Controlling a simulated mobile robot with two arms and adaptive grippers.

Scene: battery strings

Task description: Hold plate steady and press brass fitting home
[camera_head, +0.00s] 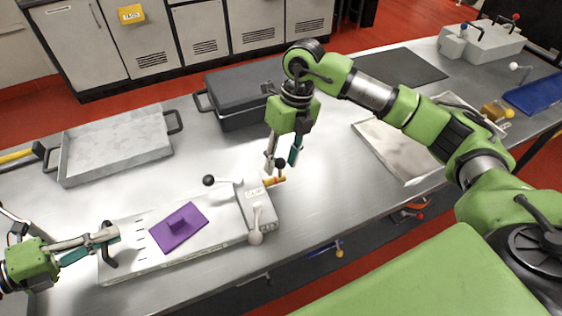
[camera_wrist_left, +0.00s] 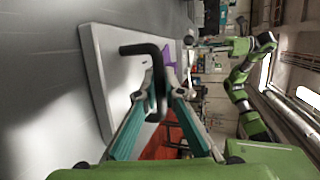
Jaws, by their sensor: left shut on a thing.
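A long pale plate (camera_head: 130,262) lies on the metal bench, with a purple square pad (camera_head: 172,238) bearing an upright tab on it. My left gripper (camera_head: 112,240) is shut on the black handle at the plate's left end. In the left wrist view the handle (camera_wrist_left: 140,49) passes between my left fingertips (camera_wrist_left: 158,92). At the plate's right end is a pale block (camera_head: 255,203) with knobbed levers. The brass fitting (camera_head: 270,182), with a red band, sticks out of its far right side. My right gripper (camera_head: 282,166) points down above it, fingers apart around a dark knob.
A grey tray (camera_head: 66,168) stands at the back left and a dark lidded case (camera_head: 243,88) behind the block. A shallow metal tray (camera_head: 380,150) and a blue tray (camera_head: 540,95) lie to the right. Bench space in front of the case is clear.

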